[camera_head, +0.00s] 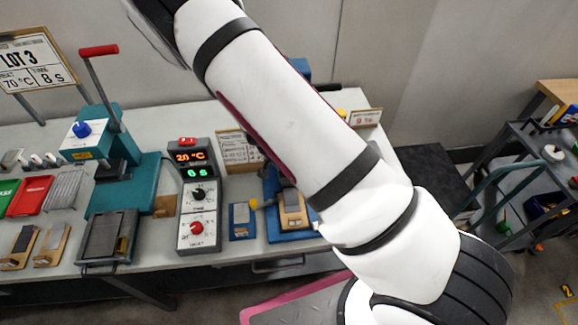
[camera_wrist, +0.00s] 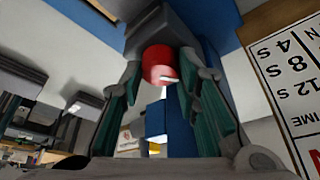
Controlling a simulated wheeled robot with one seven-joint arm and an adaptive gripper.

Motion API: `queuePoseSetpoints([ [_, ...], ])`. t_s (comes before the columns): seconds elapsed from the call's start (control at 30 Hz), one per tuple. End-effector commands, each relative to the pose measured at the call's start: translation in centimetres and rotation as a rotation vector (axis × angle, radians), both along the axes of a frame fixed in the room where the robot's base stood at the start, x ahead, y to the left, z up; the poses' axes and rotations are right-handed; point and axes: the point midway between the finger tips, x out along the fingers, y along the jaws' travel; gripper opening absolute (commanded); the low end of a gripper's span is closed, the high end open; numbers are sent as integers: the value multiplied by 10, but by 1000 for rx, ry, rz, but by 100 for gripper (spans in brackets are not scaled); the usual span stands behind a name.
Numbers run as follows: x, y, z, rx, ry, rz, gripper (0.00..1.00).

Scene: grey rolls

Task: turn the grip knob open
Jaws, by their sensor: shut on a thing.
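In the wrist view a round red knob (camera_wrist: 158,62) with a white mark sits on the underside of a grey and blue housing (camera_wrist: 165,22). I take it to be the grip knob. My gripper (camera_wrist: 163,78) has its two teal-padded fingers on either side of the knob and is shut on it. How far the knob is turned, I cannot tell. In the head view my arm hides the gripper and this knob. Part of a blue fixture (camera_head: 274,222) with a wood-backed grey piece (camera_head: 292,212) shows beside the arm.
Further left is a teal press (camera_head: 122,180) with a red-handled lever. A printed card (camera_wrist: 295,75) is close on the right in the wrist view. A cart (camera_head: 520,170) stands at the far right.

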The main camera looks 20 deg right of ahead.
Motion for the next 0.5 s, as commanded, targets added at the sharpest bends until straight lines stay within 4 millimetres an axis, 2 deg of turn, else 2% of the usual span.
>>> queuePoseSetpoints([
  [0.2, -3, -1, 2, 2, -1, 139, 2],
  [0.5, -1, -1, 1, 0, -1, 248, 2],
])
